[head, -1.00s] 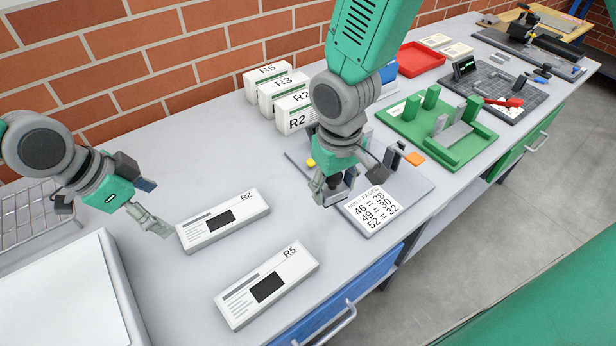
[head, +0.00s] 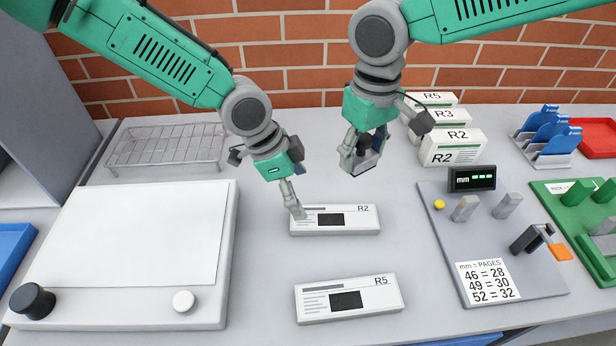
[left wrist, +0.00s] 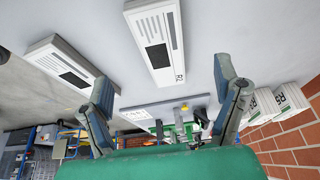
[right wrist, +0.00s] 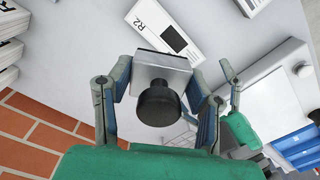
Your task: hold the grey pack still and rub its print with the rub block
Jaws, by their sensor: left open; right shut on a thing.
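Two whitish-grey packs lie flat on the bench: pack R2 (head: 350,228) behind and pack R5 (head: 365,301) in front. Each has a dark print patch and grey text lines. My left gripper (head: 295,212) is open at the left end of pack R2; I cannot tell whether it touches. In the left wrist view, pack R2 (left wrist: 157,45) shows beyond the spread fingers. My right gripper (head: 362,152) is shut on the rub block (right wrist: 161,75), a pale plate with a round black knob, held above the bench behind pack R2. Pack R2 (right wrist: 165,28) shows beyond it.
A white board (head: 130,235) with a black knob fills the left, with a wire rack (head: 165,147) behind. Upright packs (head: 452,148) stand at the back right. A grey gauge plate (head: 450,262) with posts and a page chart lies right. Bare bench surrounds both flat packs.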

